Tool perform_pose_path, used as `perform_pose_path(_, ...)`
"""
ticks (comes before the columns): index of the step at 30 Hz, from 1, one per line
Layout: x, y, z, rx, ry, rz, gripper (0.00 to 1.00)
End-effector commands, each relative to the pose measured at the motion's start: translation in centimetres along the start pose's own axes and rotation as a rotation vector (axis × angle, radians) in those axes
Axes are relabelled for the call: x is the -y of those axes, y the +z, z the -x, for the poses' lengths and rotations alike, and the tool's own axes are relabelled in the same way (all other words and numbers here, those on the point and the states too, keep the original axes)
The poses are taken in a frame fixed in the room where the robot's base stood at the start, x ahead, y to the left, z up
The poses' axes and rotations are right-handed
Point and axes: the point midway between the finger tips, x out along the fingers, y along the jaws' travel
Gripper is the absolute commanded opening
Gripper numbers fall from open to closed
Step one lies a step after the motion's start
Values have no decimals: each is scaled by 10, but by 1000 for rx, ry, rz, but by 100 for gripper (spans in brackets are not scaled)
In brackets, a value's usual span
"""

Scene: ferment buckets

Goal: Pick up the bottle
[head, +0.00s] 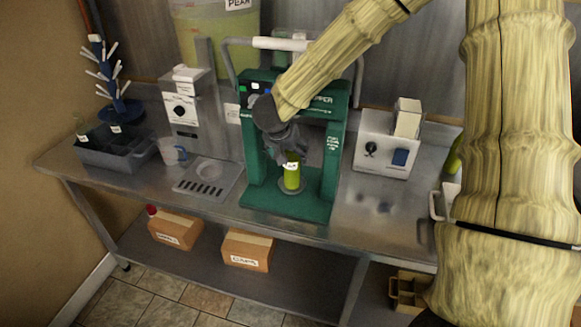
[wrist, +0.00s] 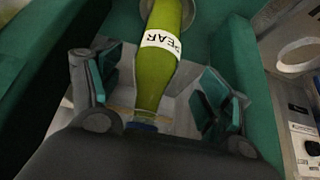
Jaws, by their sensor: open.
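The green bottle (head: 291,178) stands upright on the base of the green capper machine (head: 312,208). In the wrist view the bottle (wrist: 155,75) has a white label reading PEAR and a blue cap near the bottom of the picture. My gripper (head: 289,156) is at the bottle's upper part, inside the machine's frame. In the wrist view my gripper (wrist: 160,90) is open, with one green-padded finger on each side of the bottle and a gap on both sides. The bottle's top is hidden by my gripper in the head view.
The machine's green uprights stand close on both sides of my gripper. A blue-grey mug (head: 172,152), a drip tray (head: 207,180) and a grey bin (head: 115,150) are to the left. A white box-shaped device (head: 386,145) is to the right. Cardboard boxes (head: 246,250) sit on the lower shelf.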

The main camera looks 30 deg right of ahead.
Motion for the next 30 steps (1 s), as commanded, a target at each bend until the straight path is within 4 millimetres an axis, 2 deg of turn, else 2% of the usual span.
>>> perform_pose_path(5, -1, -2, -8, 1, 0, -1, 78)
perform_pose_path(16, 0, -2, -45, 1, -1, 2, 78)
perform_pose_path(27, 0, -2, -51, 0, -2, 2, 78)
perform_pose_path(28, 0, -2, -51, 0, -2, 2, 76)
perform_pose_path(30, 0, -2, -51, 0, -2, 2, 63)
